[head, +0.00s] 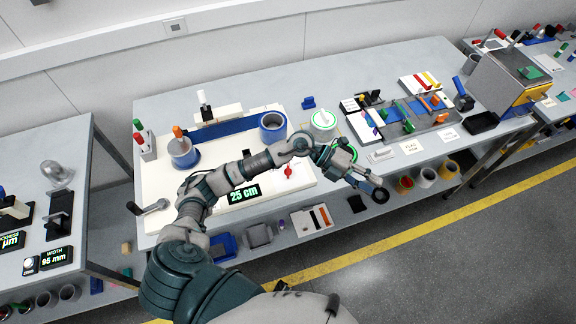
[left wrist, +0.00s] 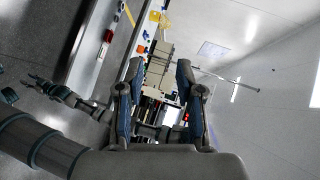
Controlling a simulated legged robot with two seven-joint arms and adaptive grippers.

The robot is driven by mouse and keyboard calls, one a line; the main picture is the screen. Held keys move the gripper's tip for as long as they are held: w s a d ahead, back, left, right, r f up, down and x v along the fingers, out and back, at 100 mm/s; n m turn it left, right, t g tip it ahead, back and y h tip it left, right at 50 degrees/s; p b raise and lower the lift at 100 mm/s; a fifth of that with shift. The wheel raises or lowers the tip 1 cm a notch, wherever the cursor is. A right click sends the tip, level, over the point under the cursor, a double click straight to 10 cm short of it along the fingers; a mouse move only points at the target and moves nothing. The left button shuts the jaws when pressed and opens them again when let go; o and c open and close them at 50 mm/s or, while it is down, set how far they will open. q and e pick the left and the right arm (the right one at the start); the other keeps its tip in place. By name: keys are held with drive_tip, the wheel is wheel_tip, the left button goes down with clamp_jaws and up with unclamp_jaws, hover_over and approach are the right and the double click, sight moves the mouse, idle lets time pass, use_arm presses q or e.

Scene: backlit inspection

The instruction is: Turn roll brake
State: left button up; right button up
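A white roll machine (head: 160,185) stands on the bench, with a "25 cm" display (head: 243,193) at its front. A spool with an orange knob (head: 178,131) sits at its left and a blue roll (head: 272,127) at its back right. A red knob (head: 288,171) and a grey crank with a dark handle (head: 153,207) are at its front. I cannot tell which part is the roll brake. My left arm crosses the machine. My left gripper (head: 371,186) is right of it, near the bench's front edge; its fingers (left wrist: 159,68) are apart and empty in the left wrist view.
A shelf below holds bins and rolls. Another bench (head: 60,140) stands left. Floor in front is clear.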

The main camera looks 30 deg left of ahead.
use_arm(q)
drive_tip(key=w+a+f+y, duration=0.2)
drive_tip(key=a+f+y, duration=0.1)
drive_tip(key=a+y, duration=0.2)
drive_tip(key=r+n+y, duration=0.1)
drive_tip(key=n+y, duration=0.2)
drive_tip(key=y, duration=0.7)
hover_over(288, 168)
drive_tip(key=shift+g, duration=0.4)
wheel_tip(288, 168, down, 16)
drive_tip(key=shift+w+f+p, duration=0.1)
drive_tip(key=shift+f+p, duration=0.05)
drive_tip(key=shift+p, duration=0.6)
drive_tip(key=shift+a+f, duration=0.15)
drive_tip(key=shift+f, duration=0.3)
clamp_jaws()
use_arm(e)
drive_tip(key=shift+d+r, duration=0.7)
